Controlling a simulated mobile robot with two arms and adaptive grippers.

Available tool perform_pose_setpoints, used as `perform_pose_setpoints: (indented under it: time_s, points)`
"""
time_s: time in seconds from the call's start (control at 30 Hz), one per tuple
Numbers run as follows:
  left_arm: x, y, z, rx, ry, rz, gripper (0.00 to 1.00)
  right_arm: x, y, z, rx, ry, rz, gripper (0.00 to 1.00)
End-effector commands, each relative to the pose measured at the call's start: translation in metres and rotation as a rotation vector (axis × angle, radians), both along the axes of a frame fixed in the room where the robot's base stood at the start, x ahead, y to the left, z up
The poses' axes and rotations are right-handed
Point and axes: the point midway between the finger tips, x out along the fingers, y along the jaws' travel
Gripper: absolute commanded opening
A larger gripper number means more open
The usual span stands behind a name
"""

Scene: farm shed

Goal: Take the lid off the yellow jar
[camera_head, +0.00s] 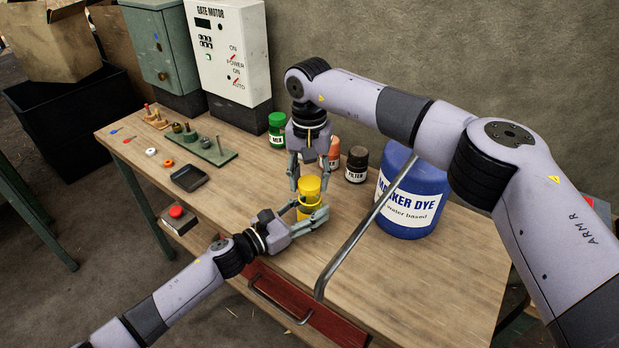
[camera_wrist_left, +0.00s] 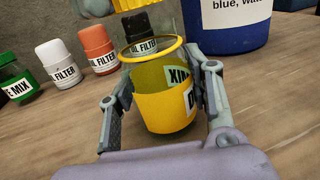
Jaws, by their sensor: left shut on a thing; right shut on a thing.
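The yellow jar (camera_head: 309,206) stands near the middle of the bench. My left gripper (camera_head: 306,213) is shut around its sides. In the left wrist view the jar (camera_wrist_left: 165,112) sits between the two fingers, with its label partly hidden. Its round rim (camera_wrist_left: 150,48) shows there as an open ring with no lid on it. The yellow lid (camera_head: 311,184) is between the fingers of my right gripper (camera_head: 310,180), which comes from above and is shut on it. A bit of yellow, apparently the lid (camera_wrist_left: 128,4), shows above the rim in the wrist view.
A green bottle (camera_head: 278,130), an orange bottle (camera_head: 331,152) and a dark filter bottle (camera_head: 356,165) stand behind the jar. A large blue dye tub (camera_head: 415,190) is to the right. A black tray (camera_head: 189,178) and red button (camera_head: 176,212) are left.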

Motion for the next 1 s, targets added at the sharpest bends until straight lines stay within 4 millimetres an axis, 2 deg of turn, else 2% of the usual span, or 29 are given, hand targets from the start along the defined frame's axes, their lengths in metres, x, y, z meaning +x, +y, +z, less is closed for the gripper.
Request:
perform_pose_setpoints:
  time_s: [0.33, 0.57, 0.6, 0.9, 1.0]
  points:
    - [0.000, 0.000, -0.001, 0.001, 0.001, 0.001, 0.00, 0.001, 0.000, 0.036, 0.002, -0.001, -0.001, 0.08]
    - [0.000, 0.000, -0.001, 0.001, 0.001, 0.001, 0.00, 0.000, 0.000, 0.040, 0.001, 0.000, 0.000, 0.08]
    - [0.000, 0.000, -0.001, 0.001, 0.001, 0.001, 0.48, 0.000, 0.000, 0.040, 0.001, 0.000, 0.000, 0.08]
    - [0.000, 0.000, 0.000, 0.001, 0.001, 0.000, 0.68, 0.000, 0.000, 0.039, 0.001, 0.000, 0.000, 0.08]
    - [0.000, 0.000, 0.000, 0.001, 0.001, 0.000, 0.70, 0.000, 0.000, 0.039, 0.001, 0.000, 0.000, 0.08]
